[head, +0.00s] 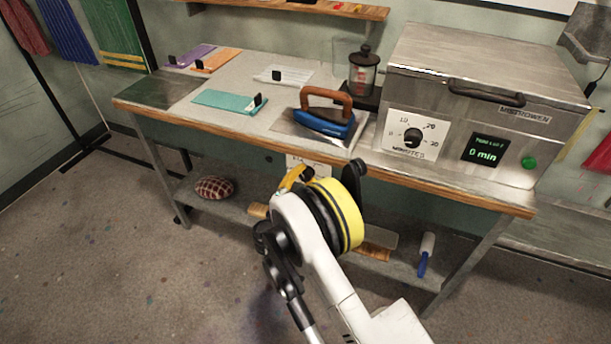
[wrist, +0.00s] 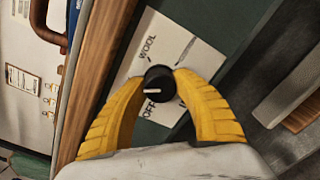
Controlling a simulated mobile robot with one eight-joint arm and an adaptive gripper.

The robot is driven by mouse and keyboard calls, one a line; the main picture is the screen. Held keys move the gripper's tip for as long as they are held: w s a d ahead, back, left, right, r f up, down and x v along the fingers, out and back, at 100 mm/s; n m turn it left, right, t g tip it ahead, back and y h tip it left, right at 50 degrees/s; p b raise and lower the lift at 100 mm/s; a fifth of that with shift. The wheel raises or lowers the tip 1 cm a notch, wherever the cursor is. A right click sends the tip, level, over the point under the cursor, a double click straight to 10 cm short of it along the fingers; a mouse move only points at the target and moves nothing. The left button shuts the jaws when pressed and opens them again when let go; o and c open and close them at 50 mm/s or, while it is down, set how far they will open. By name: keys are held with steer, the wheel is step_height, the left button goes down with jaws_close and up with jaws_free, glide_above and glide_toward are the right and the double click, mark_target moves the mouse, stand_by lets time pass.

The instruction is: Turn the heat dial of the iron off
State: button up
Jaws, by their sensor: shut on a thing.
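The heat dial (wrist: 159,80) is a small black knob with a white pointer line, on a pale label plate (wrist: 188,55) on the front of the bench. The plate shows WOOL above the knob and OFF below it; other marks are partly hidden. The pointer points left in the wrist view, between those two words. My gripper (wrist: 165,84) has its yellow fingertips on both sides of the knob, shut on it. In the head view my gripper (head: 297,178) is at the bench front below the blue iron (head: 324,121), and the plate (head: 304,162) is mostly hidden.
The iron rests on a metal plate near the bench's front edge. To its right stands a metal box (head: 480,85) with a MINUTES dial (head: 412,138). A lower shelf (head: 225,205) holds a checked cushion (head: 214,188) and brushes. Open floor lies at left.

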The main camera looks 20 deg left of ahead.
steer(key=n, duration=0.7)
steer(key=shift+r, duration=0.1)
steer(key=n, duration=0.4)
steer(key=shift+n, duration=1.9)
steer(key=shift+a, duration=0.1)
steer(key=o, duration=1.2)
